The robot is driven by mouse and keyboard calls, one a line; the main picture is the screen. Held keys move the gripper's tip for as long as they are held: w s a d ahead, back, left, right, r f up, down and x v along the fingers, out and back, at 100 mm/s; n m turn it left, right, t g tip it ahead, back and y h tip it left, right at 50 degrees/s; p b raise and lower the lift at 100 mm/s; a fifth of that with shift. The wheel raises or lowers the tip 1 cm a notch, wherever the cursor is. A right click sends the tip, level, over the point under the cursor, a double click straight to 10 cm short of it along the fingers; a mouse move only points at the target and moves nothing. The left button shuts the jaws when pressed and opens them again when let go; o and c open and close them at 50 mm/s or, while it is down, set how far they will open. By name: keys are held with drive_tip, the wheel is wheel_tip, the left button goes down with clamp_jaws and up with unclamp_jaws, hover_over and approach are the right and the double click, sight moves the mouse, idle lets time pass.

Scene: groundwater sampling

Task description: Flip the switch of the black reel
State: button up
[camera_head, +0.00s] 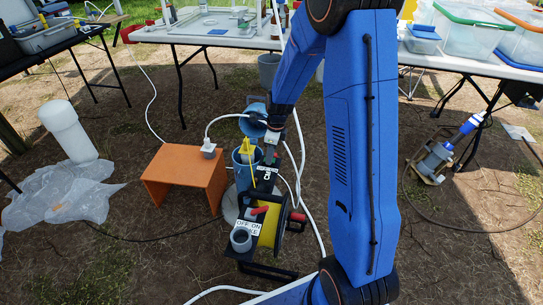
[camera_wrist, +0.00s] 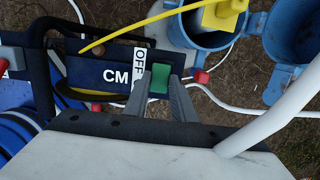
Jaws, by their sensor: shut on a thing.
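My gripper (camera_wrist: 160,82) is shut on a small green block (camera_wrist: 160,77) that looks like a switch, beside an "OFF" label (camera_wrist: 139,60). The block sits on a dark panel (camera_wrist: 85,72) marked "CM" in the wrist view. In the head view my gripper (camera_head: 271,148) points down near a dark panel with a red part, by the blue well pipe. Below it stands a black-framed reel (camera_head: 268,232) with a yellow drum and an "OFF ON" label. I cannot tell for sure which reel's panel the wrist view shows.
A blue well pipe (camera_wrist: 205,40) holds a yellow piece (camera_wrist: 222,14) with a yellow cord, and a blue cap (camera_wrist: 290,70) is at right. White hoses run close by. An orange stool (camera_head: 187,177) stands at left. Tables (camera_head: 220,30) line the back.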

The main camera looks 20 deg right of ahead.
drive_tip(key=shift+a+g+h, duration=0.3)
drive_tip(key=shift+g+h, duration=0.1)
drive_tip(key=shift+h, duration=0.2)
drive_tip(key=o, duration=1.1)
drive_tip(key=shift+c, duration=0.2)
drive_tip(key=shift+w, duration=0.1)
wheel_tip(320, 180, up, 17)
drive_tip(key=shift+r, duration=0.2)
drive_tip(key=shift+r, duration=0.1)
